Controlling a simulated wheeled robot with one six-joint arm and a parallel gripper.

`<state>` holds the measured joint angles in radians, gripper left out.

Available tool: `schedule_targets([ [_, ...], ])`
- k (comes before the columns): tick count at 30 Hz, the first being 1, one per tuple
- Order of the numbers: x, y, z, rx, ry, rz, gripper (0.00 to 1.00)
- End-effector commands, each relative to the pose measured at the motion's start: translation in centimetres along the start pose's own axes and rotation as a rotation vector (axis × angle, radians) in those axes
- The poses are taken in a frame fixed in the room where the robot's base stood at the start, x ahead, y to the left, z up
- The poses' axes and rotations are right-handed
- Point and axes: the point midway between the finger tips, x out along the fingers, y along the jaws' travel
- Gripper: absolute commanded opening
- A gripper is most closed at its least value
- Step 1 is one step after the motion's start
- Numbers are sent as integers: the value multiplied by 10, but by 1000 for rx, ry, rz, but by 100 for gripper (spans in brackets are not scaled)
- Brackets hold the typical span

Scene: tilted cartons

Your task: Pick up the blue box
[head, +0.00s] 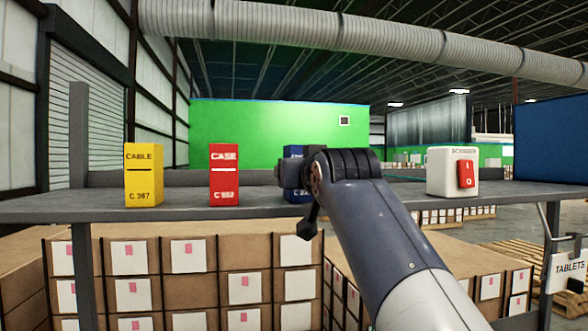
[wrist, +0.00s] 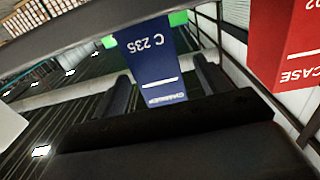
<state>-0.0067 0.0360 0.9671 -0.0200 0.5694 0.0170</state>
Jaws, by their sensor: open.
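The blue box (head: 294,151) stands upright on the grey shelf (head: 390,197) in the head view, mostly hidden behind my gripper (head: 292,173). In the wrist view the blue box (wrist: 155,62) appears upside down, with "C 235" and a white line on its face. My gripper (wrist: 162,72) is open there, with one dark finger on each side of the box in the picture. I cannot tell whether the fingers touch it or how far they reach around it.
A red box (head: 224,175) and a yellow box (head: 144,175) stand left of the blue box. A white scanner with a red panel (head: 453,171) stands to the right. Bare shelf lies between them. Stacked cartons (head: 190,280) are below the shelf.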

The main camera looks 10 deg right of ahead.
Motion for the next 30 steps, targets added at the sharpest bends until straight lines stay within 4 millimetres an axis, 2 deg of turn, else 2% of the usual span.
schedule_targets([
  [8, 22, 0, -4, 0, 0, 0, 71],
  [17, 60, 1, -6, 0, -1, 0, 71],
  [26, 64, 1, -4, 0, 2, 0, 71],
  [30, 64, 1, -4, 0, 2, 0, 59],
])
